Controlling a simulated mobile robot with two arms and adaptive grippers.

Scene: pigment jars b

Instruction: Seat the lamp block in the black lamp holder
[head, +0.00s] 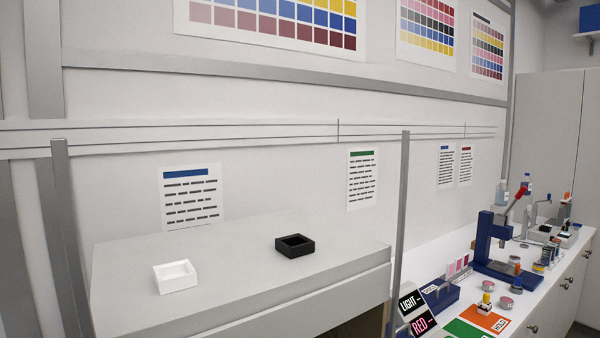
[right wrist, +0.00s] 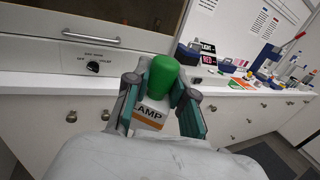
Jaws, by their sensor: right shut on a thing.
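The black lamp holder (head: 294,246), a small open square tray, sits on the grey raised surface in the head view. It looks empty. The lamp block (right wrist: 150,114) shows in the right wrist view as a pale block with an orange stripe and a label reading LAMP. A green rounded knob (right wrist: 161,76) stands on it. My right gripper (right wrist: 160,98) is shut on the lamp block, with one finger on each side. The right gripper and the block are outside the head view. My left gripper is in neither view.
A grey post (head: 400,220) stands at the surface's right end. A lower white bench at right holds a blue press (head: 493,245) and several small items.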

